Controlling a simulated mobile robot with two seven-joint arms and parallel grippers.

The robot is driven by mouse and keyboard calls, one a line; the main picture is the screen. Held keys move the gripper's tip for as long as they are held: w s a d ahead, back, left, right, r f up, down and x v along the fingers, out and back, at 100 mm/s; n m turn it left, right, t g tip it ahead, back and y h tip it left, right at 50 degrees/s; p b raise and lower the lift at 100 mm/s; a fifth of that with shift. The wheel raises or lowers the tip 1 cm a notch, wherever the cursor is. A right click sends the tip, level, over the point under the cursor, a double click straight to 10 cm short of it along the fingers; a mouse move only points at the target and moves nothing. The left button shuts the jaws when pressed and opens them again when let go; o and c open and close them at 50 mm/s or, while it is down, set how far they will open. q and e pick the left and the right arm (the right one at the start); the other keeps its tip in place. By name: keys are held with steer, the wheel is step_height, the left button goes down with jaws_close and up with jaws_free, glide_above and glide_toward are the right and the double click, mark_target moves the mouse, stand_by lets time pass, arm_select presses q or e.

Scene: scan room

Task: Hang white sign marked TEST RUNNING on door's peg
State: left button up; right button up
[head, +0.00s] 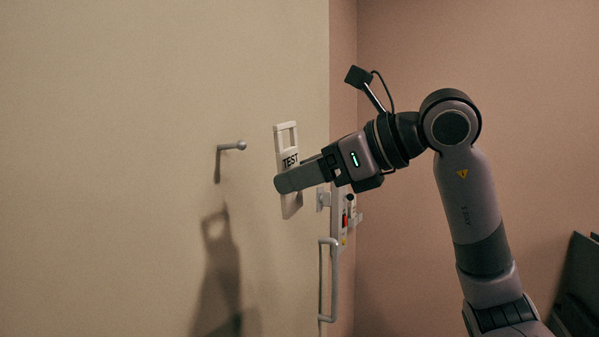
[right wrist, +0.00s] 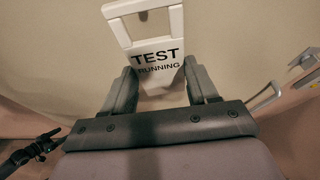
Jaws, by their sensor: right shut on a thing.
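The white sign (head: 288,137) is upright in the head view, with a rectangular opening at its top and the word TEST showing. The right wrist view shows the sign (right wrist: 157,45) reading TEST RUNNING. My right gripper (head: 290,181) is shut on the sign's sides below the opening; its finger hides the lower lettering in the head view. The door (head: 120,150) is the broad beige surface at left. The sign is apart from the peg. My left gripper is not in view.
A vertical door handle (head: 334,280) stands below and right of the sign. A wall unit with a red part (head: 346,218) sits just behind the door's edge. A dark object (head: 580,285) stands at the lower right. The door around the peg is clear.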

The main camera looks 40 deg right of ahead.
steer(key=shift+a+r+p+x, duration=0.15)
steer(key=shift+r+p+x, duration=0.15)
steer(key=shift+x, duration=1.25)
steer(key=shift+a+r+p+x, duration=0.1)
steer(key=shift+r+p+x, duration=0.2)
steer(key=shift+x, duration=1.25)
steer(key=shift+a+r+p+x, duration=0.2)
steer(key=shift+p+x, duration=0.1)
steer(key=shift+x, duration=1.25)
steer(key=shift+w, duration=0.2)
steer(key=o, duration=1.1)
steer(key=shift+b+v, duration=0.75)
steer(key=shift+v, duration=2.85)
steer(key=shift+s, duration=0.1)
